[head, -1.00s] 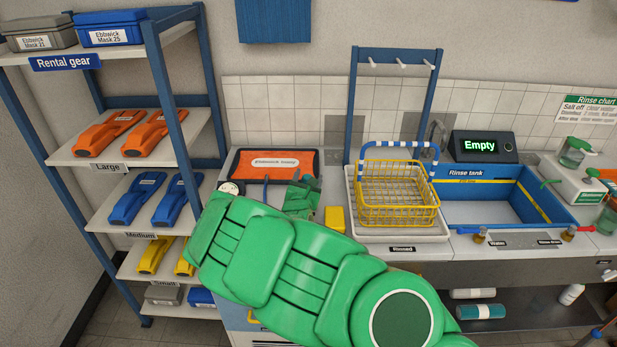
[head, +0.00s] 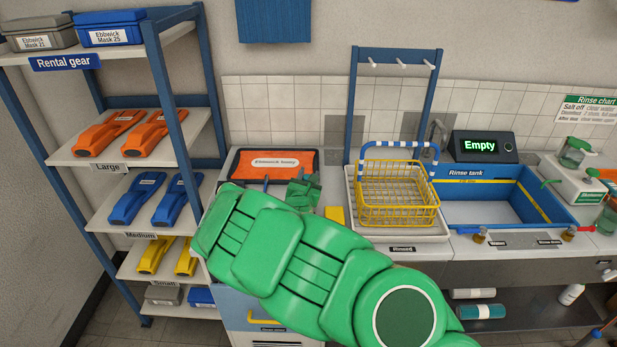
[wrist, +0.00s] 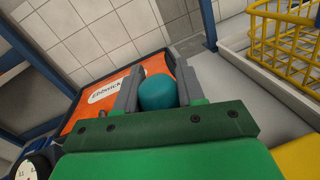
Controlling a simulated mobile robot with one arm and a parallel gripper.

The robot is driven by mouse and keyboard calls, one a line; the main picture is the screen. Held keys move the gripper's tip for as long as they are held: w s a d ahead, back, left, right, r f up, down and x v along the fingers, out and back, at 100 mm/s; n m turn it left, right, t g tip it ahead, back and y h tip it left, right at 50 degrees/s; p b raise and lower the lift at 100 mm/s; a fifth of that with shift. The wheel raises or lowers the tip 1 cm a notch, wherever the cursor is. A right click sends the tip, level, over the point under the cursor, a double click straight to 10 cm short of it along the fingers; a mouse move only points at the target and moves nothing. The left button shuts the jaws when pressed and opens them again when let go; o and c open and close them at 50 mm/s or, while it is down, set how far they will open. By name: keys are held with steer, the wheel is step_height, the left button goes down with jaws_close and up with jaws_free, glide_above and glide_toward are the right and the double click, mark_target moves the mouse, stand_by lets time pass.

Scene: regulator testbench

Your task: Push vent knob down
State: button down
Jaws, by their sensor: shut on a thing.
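A rounded teal knob (wrist: 158,95) sits between the two grey fingers of my gripper (wrist: 157,74) in the wrist view. The fingers are shut on its sides. Its lower part and whatever it is fixed to are hidden behind the dark green palm. In the head view my gripper (head: 303,190) is over the left part of the counter, in front of an orange tray (head: 272,162). The knob cannot be made out there. No label on the knob shows.
A round gauge (wrist: 33,167) lies at the lower left of the wrist view. A yellow block (head: 335,214) and a yellow wire basket (head: 394,195) are to the right on the counter. A blue rinse tank (head: 470,188) stands further right, and a shelf rack (head: 150,140) at the left.

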steer(key=shift+d+f, duration=0.1)
steer(key=shift+w+d+f, duration=0.1)
steer(key=shift+f, duration=1.55)
steer(key=c, duration=0.7)
jaws_free()
steer(key=shift+s+a, duration=0.25)
steer(key=shift+s, duration=0.5)
steer(key=shift+s+a, duration=0.2)
steer(key=shift+s, duration=0.55)
steer(key=shift+s+a, duration=0.15)
steer(key=shift+s, duration=1.1)
steer(key=shift+s+a, duration=0.15)
steer(key=shift+s, duration=1.05)
